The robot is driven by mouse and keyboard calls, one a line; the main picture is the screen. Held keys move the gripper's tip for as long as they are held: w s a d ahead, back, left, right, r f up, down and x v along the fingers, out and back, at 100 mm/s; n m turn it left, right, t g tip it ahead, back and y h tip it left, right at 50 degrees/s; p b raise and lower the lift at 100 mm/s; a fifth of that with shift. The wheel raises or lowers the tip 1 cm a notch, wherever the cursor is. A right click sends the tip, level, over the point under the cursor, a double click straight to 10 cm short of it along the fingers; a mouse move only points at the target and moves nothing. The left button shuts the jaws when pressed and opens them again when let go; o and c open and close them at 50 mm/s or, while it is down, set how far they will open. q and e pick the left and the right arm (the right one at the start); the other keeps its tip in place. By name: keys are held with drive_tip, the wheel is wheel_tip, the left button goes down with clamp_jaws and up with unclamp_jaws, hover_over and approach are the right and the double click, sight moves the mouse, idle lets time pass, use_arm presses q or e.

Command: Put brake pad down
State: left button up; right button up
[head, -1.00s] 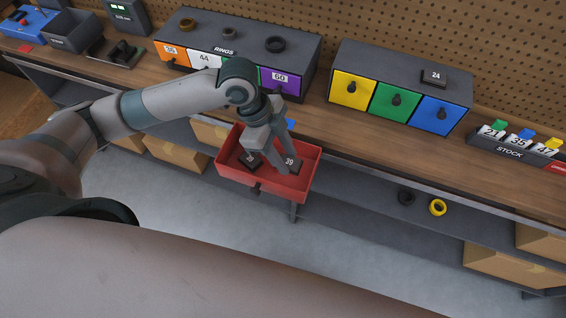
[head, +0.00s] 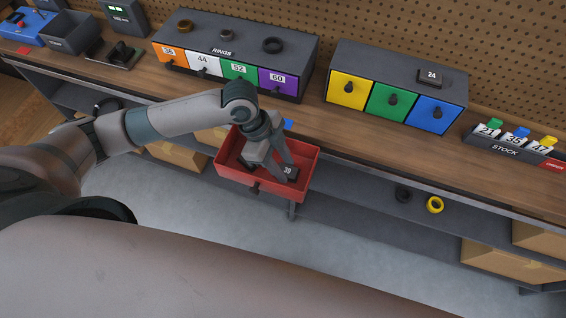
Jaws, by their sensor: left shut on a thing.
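Whether the pad touches the drawer floor is hard to tell. Another dark pad lies at the left of the drawer, mostly hidden behind the gripper. A dark pad marked 24 (head: 429,77) lies on top of the cabinet with yellow, green and blue drawers. My right gripper is out of view.
The rings cabinet (head: 235,50) has numbered drawers and several rings on top. A stock rack (head: 505,150) with numbered tags stands at the right. A black ring (head: 403,195) and a yellow ring (head: 435,205) lie on the lower shelf. The bench front between cabinets and edge is mostly clear.

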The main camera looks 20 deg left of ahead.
use_arm(q)
drive_tip(key=o, duration=1.1)
drive_tip(key=shift+f, duration=0.1)
drive_tip(key=b+v, duration=0.2)
drive_tip(key=v, duration=1)
